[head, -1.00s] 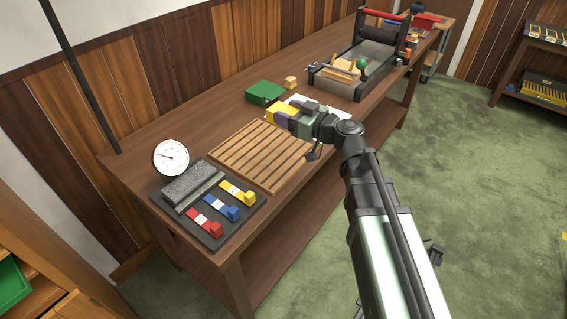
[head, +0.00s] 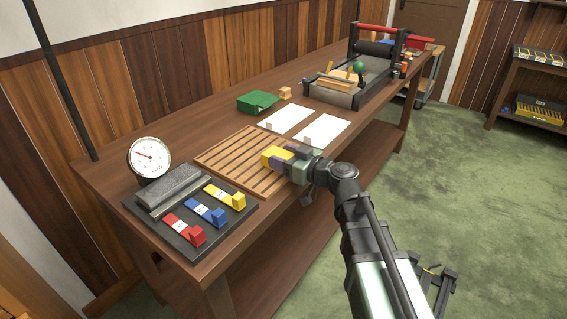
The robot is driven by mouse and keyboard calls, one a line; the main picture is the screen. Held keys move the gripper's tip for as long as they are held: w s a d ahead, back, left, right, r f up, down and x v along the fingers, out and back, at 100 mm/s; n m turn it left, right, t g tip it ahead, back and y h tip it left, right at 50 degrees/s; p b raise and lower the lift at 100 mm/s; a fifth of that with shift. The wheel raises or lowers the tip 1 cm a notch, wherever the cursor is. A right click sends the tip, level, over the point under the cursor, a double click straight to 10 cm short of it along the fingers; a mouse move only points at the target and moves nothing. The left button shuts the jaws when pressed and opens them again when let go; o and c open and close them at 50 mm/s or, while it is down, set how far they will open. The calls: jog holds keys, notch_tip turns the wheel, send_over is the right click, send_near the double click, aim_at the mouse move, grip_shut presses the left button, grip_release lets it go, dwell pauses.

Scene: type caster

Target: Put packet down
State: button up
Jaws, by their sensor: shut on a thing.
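My gripper (head: 284,160) is shut on a yellow packet (head: 272,154) over the right part of the slatted wooden rack (head: 222,158). The packet shows at the jaw tips, with part of it hidden by the fingers. I cannot tell whether the packet touches the slats or hangs a little above them. The rest of the rack is bare.
Two white sheets (head: 286,119) lie behind the rack, with a green box (head: 257,102) and a small wooden block (head: 285,92) near them. A dark tray (head: 160,223) with red, blue and yellow pieces and a round dial gauge (head: 150,157) stand at left. A press (head: 345,86) stands farther back.

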jog(key=shift+f, duration=0.2)
jog(key=o, duration=1.4)
jog(key=shift+r, duration=0.1)
jog(key=shift+c, duration=0.2)
